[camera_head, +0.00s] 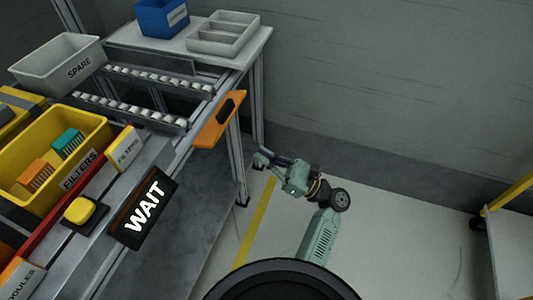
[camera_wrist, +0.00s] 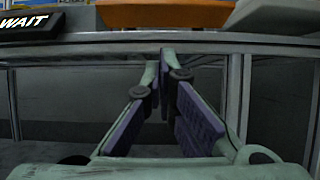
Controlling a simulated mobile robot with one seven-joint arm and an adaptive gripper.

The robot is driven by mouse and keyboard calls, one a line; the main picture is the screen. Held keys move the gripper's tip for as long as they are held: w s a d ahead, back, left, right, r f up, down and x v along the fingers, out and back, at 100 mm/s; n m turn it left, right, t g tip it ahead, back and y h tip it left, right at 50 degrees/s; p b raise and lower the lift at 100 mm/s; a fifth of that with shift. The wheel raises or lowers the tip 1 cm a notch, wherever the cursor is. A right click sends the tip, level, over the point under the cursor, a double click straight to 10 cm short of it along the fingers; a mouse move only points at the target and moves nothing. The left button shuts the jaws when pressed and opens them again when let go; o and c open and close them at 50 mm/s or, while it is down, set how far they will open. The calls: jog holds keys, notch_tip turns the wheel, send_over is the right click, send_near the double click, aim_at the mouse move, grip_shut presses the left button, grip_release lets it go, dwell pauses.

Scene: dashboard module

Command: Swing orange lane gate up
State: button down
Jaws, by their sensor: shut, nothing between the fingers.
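The orange lane gate (camera_head: 218,121) is a flat panel with a dark slot, at the right end of the roller lane. It sticks out past the bench's right edge and slopes downward in the head view. In the wrist view part of its orange surface (camera_wrist: 165,14) shows at the top, above the bench rail. My gripper (camera_head: 260,160) is to the right of and below the gate in the head view, apart from it. In the wrist view my gripper (camera_wrist: 168,58) has its fingertips together, with nothing between them, below the rail and the gate.
The roller lane (camera_head: 130,108) runs left of the gate. A black WAIT sign (camera_head: 145,207) and yellow FILTERS bin (camera_head: 62,150) are nearer. A grey SPARE bin (camera_head: 60,68), blue bin (camera_head: 162,18) and grey tray (camera_head: 222,34) stand behind. Bench legs (camera_head: 240,150) are close to my gripper.

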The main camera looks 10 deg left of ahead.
aim_at(220, 113)
jog(key=w+a+r+p, duration=0.1)
jog(key=a+r+p, duration=0.1)
jog(key=a+r, duration=0.4)
jog(key=shift+a+r, duration=0.3)
jog(key=shift+r, duration=0.15)
jog(key=shift+w+p, duration=0.2)
jog(key=shift+p, duration=0.1)
